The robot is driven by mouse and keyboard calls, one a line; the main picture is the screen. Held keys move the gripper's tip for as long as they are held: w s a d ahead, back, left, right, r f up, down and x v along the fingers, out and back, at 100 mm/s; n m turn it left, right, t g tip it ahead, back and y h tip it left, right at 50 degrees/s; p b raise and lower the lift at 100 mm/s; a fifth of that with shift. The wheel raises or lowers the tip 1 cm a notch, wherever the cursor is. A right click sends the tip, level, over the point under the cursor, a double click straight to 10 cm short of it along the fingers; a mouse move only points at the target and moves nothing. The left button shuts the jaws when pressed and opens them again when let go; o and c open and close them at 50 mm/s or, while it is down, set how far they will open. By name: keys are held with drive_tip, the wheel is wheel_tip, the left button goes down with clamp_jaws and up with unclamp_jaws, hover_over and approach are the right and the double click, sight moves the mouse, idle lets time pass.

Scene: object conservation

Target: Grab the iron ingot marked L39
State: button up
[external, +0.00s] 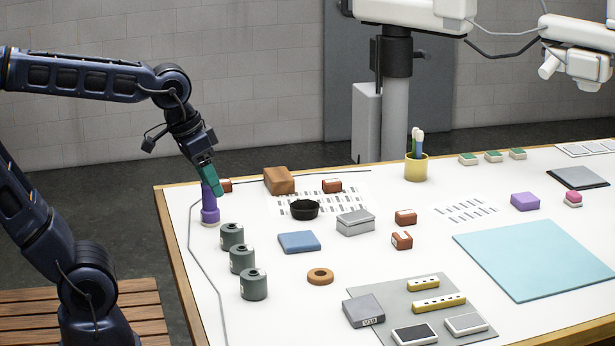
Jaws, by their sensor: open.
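I cannot read the mark L39 on any block. Several small red-brown blocks with pale labels lie on the table: one by my gripper (225,185), one on the printed sheet (332,186), and two right of centre, a farther one (406,217) and a nearer one (402,240). A light grey ingot-shaped block (355,222) lies at the middle. A dark grey labelled block (364,310) lies at the front; its label is too small to read surely. My gripper (213,190) is open, with teal fingers pointing down at the table's left, by an upright purple object (209,208).
Several grey-green cylinders (242,259) stand at the left edge. A brown block (279,180), black bowl (304,209), blue block (299,242) and orange ring (320,276) lie nearby. A yellow cup (416,168) stands behind. The light blue mat (535,255) is bare.

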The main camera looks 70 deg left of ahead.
drive_tip(key=w+a+r+n+g, duration=0.1)
drive_tip(key=w+r+n, duration=0.1)
drive_tip(key=w, duration=0.5)
drive_tip(key=w+a+r+n, duration=0.1)
drive_tip(key=w+a+n, duration=0.1)
drive_tip(key=w, duration=0.5)
drive_tip(key=n+g+h, duration=0.3)
drive_tip(key=n+h, duration=0.1)
drive_tip(key=n, duration=0.8)
hover_over(402, 234)
drive_tip(key=a, duration=0.2)
drive_tip(key=f, duration=2.4)
drive_tip(key=shift+w+d, duration=0.1)
drive_tip(key=shift+d, duration=0.15)
drive_tip(key=shift+x, duration=2.65)
drive_tip(key=shift+a, duration=0.25)
clamp_jaws()
